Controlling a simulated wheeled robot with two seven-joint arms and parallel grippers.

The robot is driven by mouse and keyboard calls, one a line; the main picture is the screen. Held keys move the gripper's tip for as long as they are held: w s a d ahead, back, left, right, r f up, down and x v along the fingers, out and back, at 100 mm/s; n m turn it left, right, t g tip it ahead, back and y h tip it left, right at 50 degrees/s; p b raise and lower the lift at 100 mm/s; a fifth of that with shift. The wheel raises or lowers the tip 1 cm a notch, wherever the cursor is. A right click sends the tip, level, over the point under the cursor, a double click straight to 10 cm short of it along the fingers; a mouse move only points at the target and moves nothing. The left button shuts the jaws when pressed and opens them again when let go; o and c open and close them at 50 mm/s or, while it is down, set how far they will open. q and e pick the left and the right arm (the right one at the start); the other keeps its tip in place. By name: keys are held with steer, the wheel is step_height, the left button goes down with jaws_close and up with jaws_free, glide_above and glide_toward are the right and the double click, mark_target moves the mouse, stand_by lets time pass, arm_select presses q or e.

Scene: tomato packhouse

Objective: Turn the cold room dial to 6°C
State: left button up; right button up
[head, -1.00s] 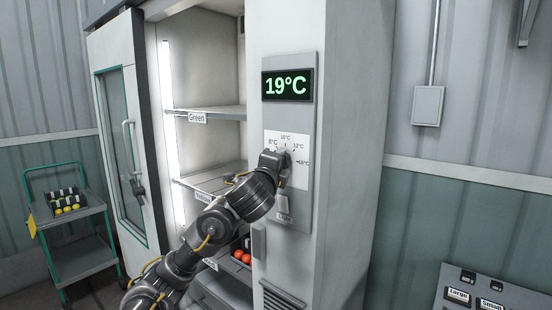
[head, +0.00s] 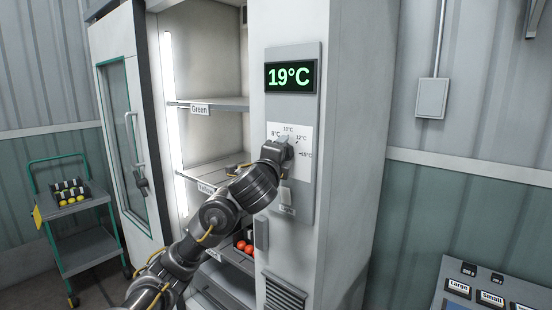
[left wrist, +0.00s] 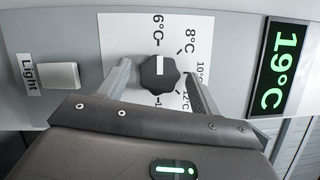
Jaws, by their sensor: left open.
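The cold room dial (left wrist: 159,75) is a dark round knob on a white scale plate (head: 303,165). In the left wrist view its white mark points at the 6°C label. The green display (head: 291,77) above reads 19°C; it also shows in the left wrist view (left wrist: 279,70). My left gripper (left wrist: 157,72) is open, one finger on each side of the knob, with visible gaps. In the head view my left gripper (head: 284,148) is in front of the plate and hides the knob. My right gripper is not in view.
A light switch (left wrist: 58,76) sits beside the scale plate; it also shows low on the panel in the head view (head: 286,196). The cold room shelves (head: 215,103) are open left of the panel. A green-framed cart (head: 85,258) stands far left, a labelled bench (head: 500,285) lower right.

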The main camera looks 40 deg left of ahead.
arm_select(q)
steer(key=b+v, duration=0.7)
steer(key=v, duration=0.3)
steer(key=shift+s+b, duration=0.25)
steer(key=shift+b, duration=0.1)
steer(key=shift+d, duration=0.1)
steer(key=shift+f, duration=0.1)
